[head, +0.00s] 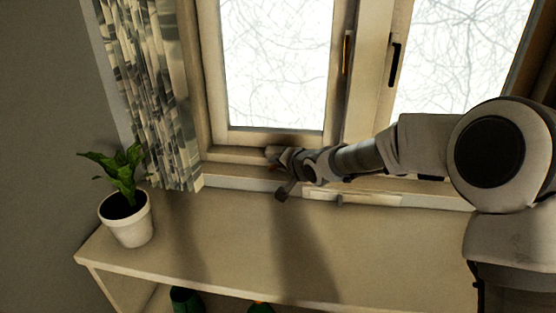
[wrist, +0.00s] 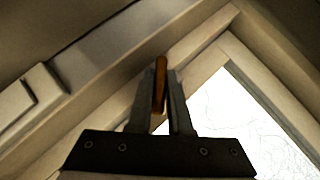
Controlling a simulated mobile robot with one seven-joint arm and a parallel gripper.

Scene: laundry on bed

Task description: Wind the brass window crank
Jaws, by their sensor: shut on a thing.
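In the wrist view the brass window crank (wrist: 160,88) shows as a narrow orange-brown piece between my two fingers. My gripper (wrist: 163,80) is shut on it, with the crank's tip standing out past the fingertips. In the head view my gripper (head: 272,155) is at the bottom of the left window's frame (head: 265,137), just above the sill. My own wrist hides most of the crank there, and I cannot tell how far it is turned.
A potted plant (head: 128,218) stands at the left end of the shelf top (head: 225,235). A patterned curtain (head: 155,90) hangs left of the window. Window handles (head: 394,64) are higher up. The middle of the shelf top is clear. Dark green items (head: 186,299) sit below it.

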